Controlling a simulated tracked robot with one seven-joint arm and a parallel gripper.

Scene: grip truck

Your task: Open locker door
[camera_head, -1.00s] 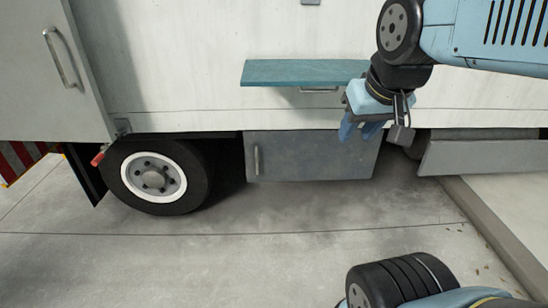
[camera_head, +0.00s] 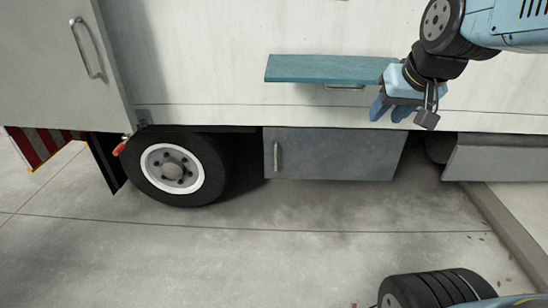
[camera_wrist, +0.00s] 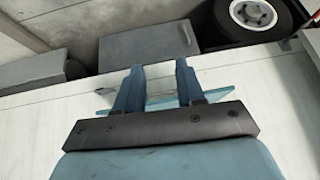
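The grey locker door (camera_head: 335,154) is shut under the truck body, right of the wheel. Its vertical metal handle (camera_head: 277,156) is near its left edge. In the wrist view the locker (camera_wrist: 148,46) shows beyond my fingers, turned around. My gripper (camera_head: 390,112) hangs at the right end of the teal shelf, above the locker's right part and well away from the handle. In the wrist view my gripper's two blue fingers (camera_wrist: 157,82) stand apart with nothing held between them.
A teal shelf (camera_head: 330,68) juts from the truck side above the locker, with a small handle under it. A truck wheel (camera_head: 178,165) stands to the left. A large door with a handle (camera_head: 86,48) is at the far left. The concrete floor (camera_head: 240,250) in front is clear. A curb (camera_head: 500,225) runs at the right.

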